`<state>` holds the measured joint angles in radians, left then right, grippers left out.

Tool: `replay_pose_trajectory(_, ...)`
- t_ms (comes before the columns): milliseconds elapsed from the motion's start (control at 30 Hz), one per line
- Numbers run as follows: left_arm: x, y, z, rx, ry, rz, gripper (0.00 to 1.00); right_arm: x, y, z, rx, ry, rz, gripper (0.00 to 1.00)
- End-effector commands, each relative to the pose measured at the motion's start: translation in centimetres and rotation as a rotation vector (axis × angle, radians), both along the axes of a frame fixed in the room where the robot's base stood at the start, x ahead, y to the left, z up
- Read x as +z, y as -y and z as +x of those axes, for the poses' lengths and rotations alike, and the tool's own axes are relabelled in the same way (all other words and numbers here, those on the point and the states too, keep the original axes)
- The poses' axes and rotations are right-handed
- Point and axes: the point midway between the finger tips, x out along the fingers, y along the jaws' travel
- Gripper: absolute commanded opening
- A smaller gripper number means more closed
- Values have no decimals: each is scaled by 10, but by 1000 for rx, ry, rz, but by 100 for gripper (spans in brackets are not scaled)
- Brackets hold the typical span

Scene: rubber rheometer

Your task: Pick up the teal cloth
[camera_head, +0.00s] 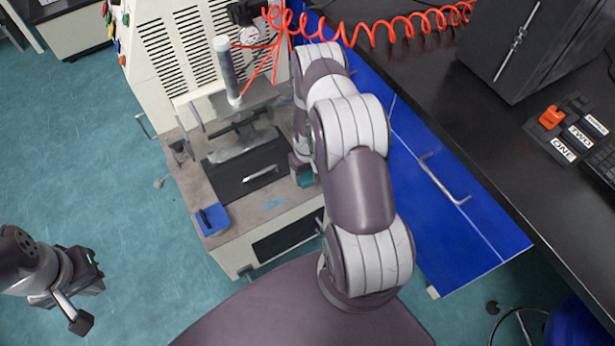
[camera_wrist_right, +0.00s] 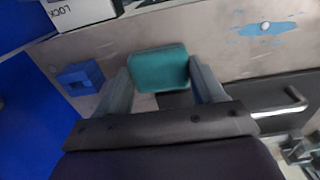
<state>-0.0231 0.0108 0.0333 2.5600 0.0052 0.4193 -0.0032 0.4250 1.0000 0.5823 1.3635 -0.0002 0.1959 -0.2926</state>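The teal cloth (camera_wrist_right: 158,68) is a small, rounded, folded-looking pad between the fingertips of my right gripper (camera_wrist_right: 160,75) in the right wrist view. Its side edges meet the two fingers, which stand apart by about its width; whether they press on it I cannot tell. In the head view a teal patch of the cloth (camera_head: 306,180) shows beside my right gripper (camera_head: 299,166), at the right side of the machine's worktop; my arm hides much there. My left gripper (camera_head: 88,290) is at the lower left above the floor, fingers spread and empty.
The rheometer's worktop (camera_head: 222,233) carries a dark plate with a metal handle (camera_head: 262,177) and a blue tray (camera_head: 212,219). Blue cabinets (camera_head: 450,240) and a black bench (camera_head: 480,140) stand to the right. A coiled orange hose (camera_head: 370,25) hangs above. The left floor is clear.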

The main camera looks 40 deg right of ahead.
Motion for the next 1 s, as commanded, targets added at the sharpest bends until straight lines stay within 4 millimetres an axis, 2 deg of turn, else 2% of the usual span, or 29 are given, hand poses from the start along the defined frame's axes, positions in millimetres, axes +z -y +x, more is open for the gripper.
replay_pose_trajectory(367,2,0,0,0,0,0,0,6,0,0,0,1,0,39)
replay_pose_trajectory(467,6,0,0,0,0,0,0,19,0,1,0,2,-1,39)
replay_pose_trajectory(600,13,0,0,0,0,0,0,46,0,1,0,3,-1,39)
replay_pose_trajectory(1000,33,0,0,0,0,0,0,99,4,-92,-3,-1,0,39)
